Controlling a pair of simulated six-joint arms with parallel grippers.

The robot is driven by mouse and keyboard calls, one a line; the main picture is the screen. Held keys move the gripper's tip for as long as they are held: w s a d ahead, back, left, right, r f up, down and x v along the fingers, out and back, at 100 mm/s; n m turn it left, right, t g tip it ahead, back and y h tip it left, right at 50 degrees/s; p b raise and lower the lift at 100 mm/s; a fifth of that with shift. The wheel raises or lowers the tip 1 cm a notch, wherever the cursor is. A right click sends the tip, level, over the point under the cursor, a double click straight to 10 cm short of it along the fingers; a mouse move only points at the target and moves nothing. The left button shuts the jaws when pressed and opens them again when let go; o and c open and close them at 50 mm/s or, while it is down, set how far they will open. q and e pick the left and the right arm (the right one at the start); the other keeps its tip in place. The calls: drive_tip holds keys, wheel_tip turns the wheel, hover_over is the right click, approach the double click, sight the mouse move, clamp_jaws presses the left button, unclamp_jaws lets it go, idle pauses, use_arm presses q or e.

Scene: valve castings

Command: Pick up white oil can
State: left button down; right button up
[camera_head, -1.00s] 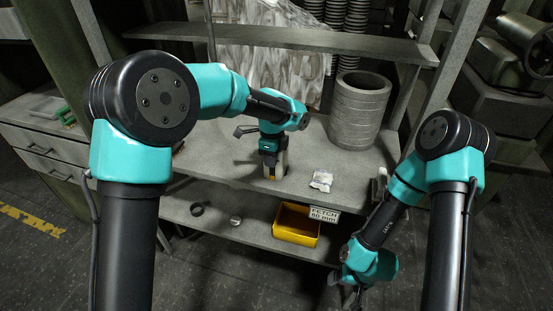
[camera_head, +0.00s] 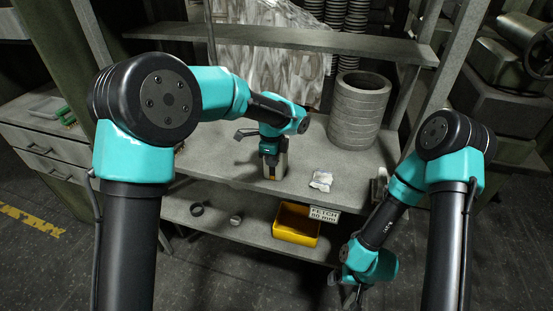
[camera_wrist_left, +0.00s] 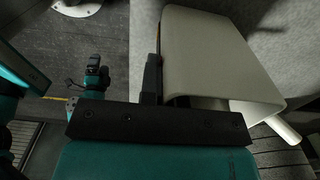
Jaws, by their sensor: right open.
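The white oil can (camera_head: 281,166) stands on the grey shelf top, its upper part hidden by my left gripper (camera_head: 270,153). In the left wrist view the can (camera_wrist_left: 215,50) fills the upper right, with a pale spout or tube (camera_wrist_left: 285,130) at lower right. One dark finger of the left gripper shows along the can's left side; the other finger is hidden, so its grip cannot be told. My right gripper (camera_head: 350,294) is open and empty, low at the right below the shelf edge.
A large ribbed grey cylinder (camera_head: 358,110) stands right of the can. A small whitish packet (camera_head: 321,180) lies on the shelf top. The lower shelf holds a yellow bin (camera_head: 296,224), a dark ring (camera_head: 197,209) and a small metal piece (camera_head: 236,219). An upper shelf board (camera_head: 290,38) crosses behind.

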use_arm(q)
drive_tip(key=shift+r, duration=0.2)
idle(0.4)
drive_tip(key=shift+r, duration=1.35)
drive_tip(key=s+r, duration=0.2)
drive_tip(key=s, duration=1.4)
